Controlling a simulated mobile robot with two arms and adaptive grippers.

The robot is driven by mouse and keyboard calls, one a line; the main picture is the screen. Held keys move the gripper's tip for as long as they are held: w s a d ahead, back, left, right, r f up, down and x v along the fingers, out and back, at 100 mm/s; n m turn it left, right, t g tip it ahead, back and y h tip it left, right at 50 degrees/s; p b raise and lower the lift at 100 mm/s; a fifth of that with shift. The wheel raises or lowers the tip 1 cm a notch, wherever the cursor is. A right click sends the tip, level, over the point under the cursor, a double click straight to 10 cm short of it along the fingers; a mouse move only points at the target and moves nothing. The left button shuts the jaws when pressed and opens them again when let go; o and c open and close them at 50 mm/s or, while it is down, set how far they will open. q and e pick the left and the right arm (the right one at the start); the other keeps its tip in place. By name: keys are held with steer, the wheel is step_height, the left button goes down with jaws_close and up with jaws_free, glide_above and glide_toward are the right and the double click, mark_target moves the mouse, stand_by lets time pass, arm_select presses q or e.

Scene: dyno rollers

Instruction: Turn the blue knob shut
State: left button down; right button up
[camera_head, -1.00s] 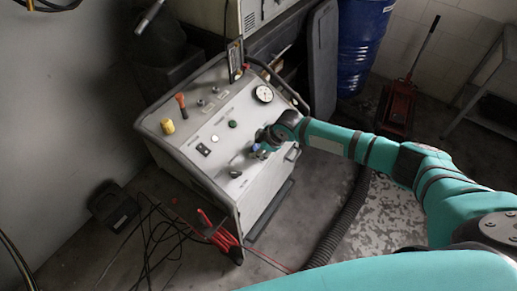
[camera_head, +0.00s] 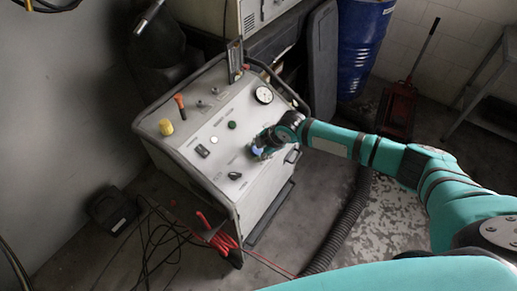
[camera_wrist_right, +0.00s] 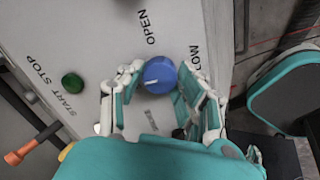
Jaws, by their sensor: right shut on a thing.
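The blue knob (camera_head: 257,151) sits on the sloping light-grey panel of a cart, near its right edge. In the right wrist view the blue knob (camera_wrist_right: 160,75) shows from above, with a short white mark towards its left side. The word OPEN is printed above it; another word below it is too blurred to read. My right gripper (camera_head: 259,154) is down at the panel. In the wrist view its fingers (camera_wrist_right: 162,72) stand on both sides of the knob, shut on it. My left gripper is out of view.
A green button (camera_wrist_right: 73,83) marked START STOP lies left of the knob. The panel also bears a dark switch (camera_head: 234,176), a gauge (camera_head: 264,95), a yellow knob (camera_head: 166,127) and an orange-handled lever (camera_head: 180,104). A blue drum (camera_head: 362,45) stands behind.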

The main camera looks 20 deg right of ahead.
steer(key=o, duration=1.1)
steer(key=shift+o, duration=0.2)
steer(key=v, duration=1.2)
